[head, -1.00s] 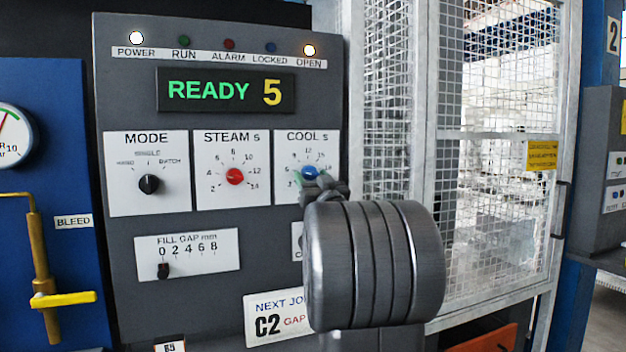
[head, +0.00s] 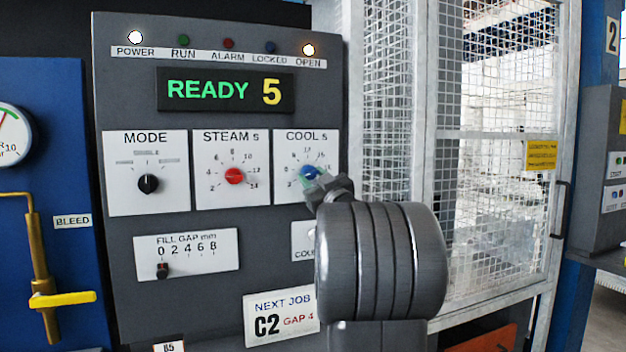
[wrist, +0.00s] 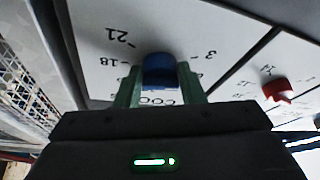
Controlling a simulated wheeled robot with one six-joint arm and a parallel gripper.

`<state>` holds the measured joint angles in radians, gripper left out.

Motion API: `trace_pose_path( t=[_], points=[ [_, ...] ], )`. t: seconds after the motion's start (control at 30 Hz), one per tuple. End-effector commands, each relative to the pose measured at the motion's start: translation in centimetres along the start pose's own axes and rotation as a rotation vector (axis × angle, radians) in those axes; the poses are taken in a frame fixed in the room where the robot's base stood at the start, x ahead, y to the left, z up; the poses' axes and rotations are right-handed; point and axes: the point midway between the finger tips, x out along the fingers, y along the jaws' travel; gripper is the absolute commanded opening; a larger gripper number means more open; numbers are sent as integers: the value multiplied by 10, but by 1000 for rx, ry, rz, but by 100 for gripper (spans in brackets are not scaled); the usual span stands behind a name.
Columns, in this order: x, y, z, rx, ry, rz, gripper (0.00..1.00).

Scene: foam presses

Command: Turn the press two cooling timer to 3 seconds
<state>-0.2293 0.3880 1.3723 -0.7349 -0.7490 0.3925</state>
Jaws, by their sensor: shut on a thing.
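The blue cooling timer knob (head: 309,173) sits on the white COOL s dial plate (head: 326,140) at the right of the grey press panel. My gripper (head: 316,180) reaches it from the lower right and is shut on the knob. In the wrist view the blue knob (wrist: 159,70) is between my two green fingers (wrist: 160,84). The plate's marks 3, 18 and 21 show around it there. The knob's pointer is hidden, so its setting cannot be read. The display (head: 226,90) reads READY 5.
The STEAM s dial with its red knob (head: 235,176) is just left, and the MODE dial (head: 148,183) is farther left. A fill gap slider (head: 162,270) is below. A mesh guard door (head: 495,150) stands to the right of the panel.

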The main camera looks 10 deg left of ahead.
Motion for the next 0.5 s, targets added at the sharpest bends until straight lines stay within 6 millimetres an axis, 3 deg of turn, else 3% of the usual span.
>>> trace_pose_path(
  t=[0.5],
  points=[
    [0,4,0,-283,-2,-117,13]
  ],
)
